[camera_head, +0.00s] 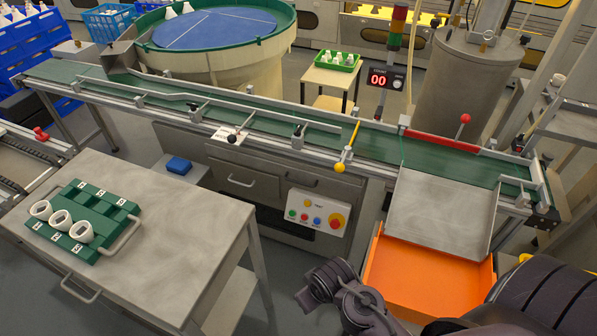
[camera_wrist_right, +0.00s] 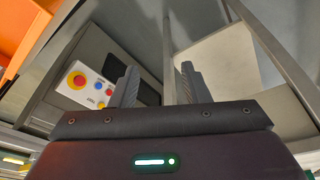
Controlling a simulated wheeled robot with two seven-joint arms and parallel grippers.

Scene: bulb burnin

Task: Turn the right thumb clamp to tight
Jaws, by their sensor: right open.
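On the front guide rail of the green conveyor (camera_head: 395,160), a small dark-knobbed clamp (camera_head: 298,131) stands right of another black-knobbed clamp (camera_head: 233,137), which has a white label plate beside it. I cannot read either clamp's setting. My right gripper shows in the right wrist view (camera_wrist_right: 158,85), open and with nothing between its two fingers. It points toward the grey cabinet below the conveyor, away from the clamps, which are not visible in that view. Dark links of my arm show at the bottom of the head view. My left gripper is not in view.
A yellow-handled lever (camera_head: 346,156) and a red-knobbed lever (camera_head: 465,119) stand along the conveyor. A button panel (camera_head: 318,213) sits on the cabinet front. An orange bin (camera_head: 400,282) lies below the metal chute (camera_head: 440,210). A green rack (camera_head: 90,215) occupies the left table (camera_head: 170,265).

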